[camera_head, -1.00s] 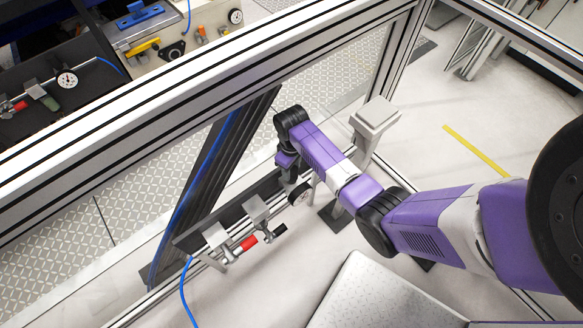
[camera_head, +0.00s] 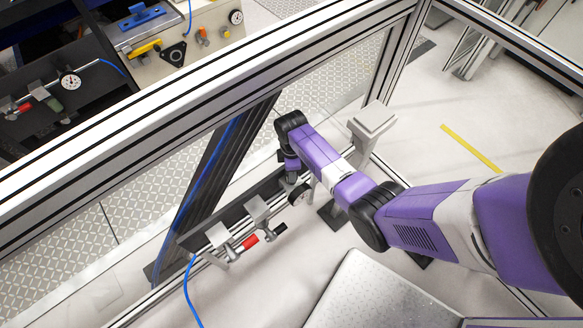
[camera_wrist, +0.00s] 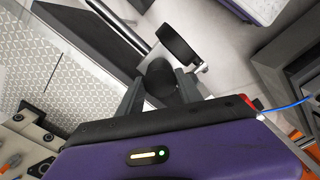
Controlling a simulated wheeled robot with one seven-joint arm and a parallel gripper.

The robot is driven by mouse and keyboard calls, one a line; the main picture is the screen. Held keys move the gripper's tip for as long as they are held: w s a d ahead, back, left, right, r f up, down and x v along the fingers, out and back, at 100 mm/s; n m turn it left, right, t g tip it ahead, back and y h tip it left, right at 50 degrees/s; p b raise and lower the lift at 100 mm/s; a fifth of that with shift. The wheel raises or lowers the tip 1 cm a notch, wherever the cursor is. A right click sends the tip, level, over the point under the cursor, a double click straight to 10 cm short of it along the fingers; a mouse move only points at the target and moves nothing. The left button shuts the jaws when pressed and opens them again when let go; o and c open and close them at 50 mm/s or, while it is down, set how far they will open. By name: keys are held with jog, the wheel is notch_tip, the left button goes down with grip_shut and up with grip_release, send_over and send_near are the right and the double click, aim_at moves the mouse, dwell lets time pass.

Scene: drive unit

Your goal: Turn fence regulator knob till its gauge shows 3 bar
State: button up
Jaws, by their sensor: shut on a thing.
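The fence regulator's black knob (camera_wrist: 161,82) sits between the two dark fingers of my gripper (camera_wrist: 160,90) in the wrist view. The fingers are shut on its sides. Beside it is the black round gauge (camera_wrist: 180,44), turned edge-on, so its dial and needle are hidden. In the head view, the gauge (camera_head: 299,195) shows small and oblique on the fence rail, below the end of my arm; its reading cannot be told. My gripper and the knob are mostly hidden behind my wrist there.
A red-handled valve (camera_head: 251,242) and a blue hose (camera_head: 188,290) are on the same rail, left of the gauge. Aluminium fence beams (camera_head: 200,110) cross above. A grey post (camera_head: 370,125) stands right of my wrist. Another gauge (camera_head: 70,81) is on a panel beyond the fence.

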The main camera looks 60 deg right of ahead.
jog(key=shift+n+p, duration=0.35)
jog(key=shift+n, duration=1.25)
jog(key=o, duration=1.4)
jog(key=shift+c, duration=0.2)
jog(key=shift+r, duration=0.15)
notch_tip(320, 180, up, 8)
jog(key=shift+f, duration=0.2)
